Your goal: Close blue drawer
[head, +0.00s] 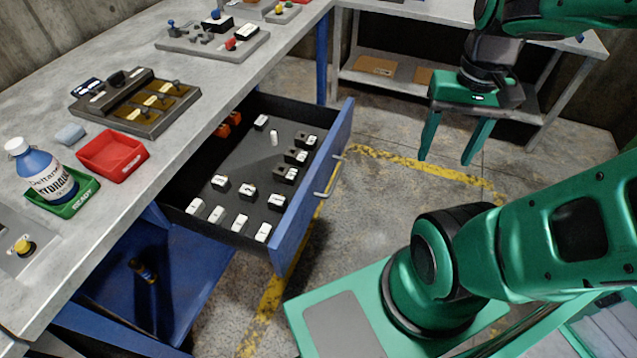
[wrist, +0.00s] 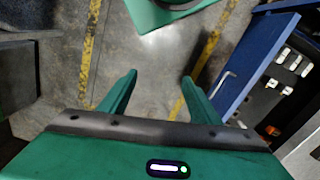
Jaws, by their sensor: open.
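The blue drawer (head: 318,190) is pulled out from under the grey workbench in the head view. Its blue front has a metal handle (head: 329,179), and its dark inside holds several small white-topped blocks and orange pieces. The drawer also shows at the right of the wrist view (wrist: 252,62), with its handle (wrist: 222,84) facing the fingers. My gripper (head: 446,160) is open and empty. It hangs above the floor to the right of the drawer and does not touch it. In the wrist view my gripper's two fingers (wrist: 162,80) are spread apart.
The workbench (head: 185,60) carries a red tray (head: 112,155), a blue-labelled bottle (head: 45,172) in a green tray (head: 63,196), and a dark device (head: 135,102). A shelf table (head: 405,80) stands behind my gripper. Floor between drawer and gripper is clear.

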